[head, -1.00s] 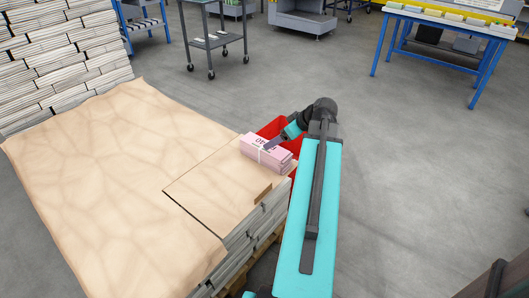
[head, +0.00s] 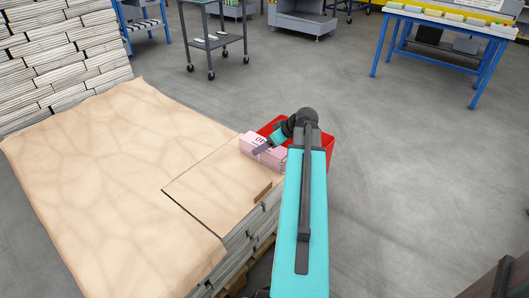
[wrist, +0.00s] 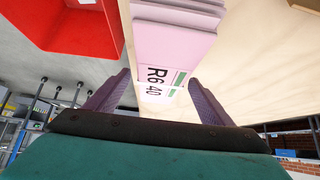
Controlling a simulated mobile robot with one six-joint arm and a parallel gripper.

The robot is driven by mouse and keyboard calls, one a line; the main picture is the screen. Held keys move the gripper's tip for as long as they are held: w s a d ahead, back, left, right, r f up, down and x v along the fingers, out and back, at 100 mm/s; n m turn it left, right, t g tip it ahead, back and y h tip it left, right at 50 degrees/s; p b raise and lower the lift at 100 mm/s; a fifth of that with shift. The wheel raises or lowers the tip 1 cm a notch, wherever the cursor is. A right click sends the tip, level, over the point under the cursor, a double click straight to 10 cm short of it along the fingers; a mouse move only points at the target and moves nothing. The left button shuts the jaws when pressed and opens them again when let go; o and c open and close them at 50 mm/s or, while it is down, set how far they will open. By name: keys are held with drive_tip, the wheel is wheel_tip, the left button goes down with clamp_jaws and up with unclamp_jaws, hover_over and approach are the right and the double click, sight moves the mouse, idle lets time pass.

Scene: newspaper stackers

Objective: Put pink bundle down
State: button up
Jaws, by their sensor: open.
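The pink bundle (head: 250,148) lies on the brown-paper-covered stack (head: 120,160), near its far right corner, beside the red container. My gripper (head: 265,149) is at the bundle's right part, with my arm hiding some of that end. In the wrist view the pink bundle (wrist: 175,40) shows its layered side and a face printed "R6 40" with green stripes. My gripper (wrist: 160,82) is open there, its two purple-grey fingers apart with the printed face between and beyond them. Whether the fingers touch the bundle cannot be told.
The red container (head: 327,143) stands just beyond the stack's corner, partly behind my arm; it also shows at upper left in the wrist view (wrist: 75,30). A tall stack of newspapers (head: 60,60) is at the far left. A blue table (head: 440,22) and open grey floor lie right.

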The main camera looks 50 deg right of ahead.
drive_tip(key=shift+b+x, duration=0.7)
drive_tip(key=shift+x, duration=1.9)
drive_tip(key=shift+r, duration=0.1)
clamp_jaws()
drive_tip(key=shift+r, duration=0.1)
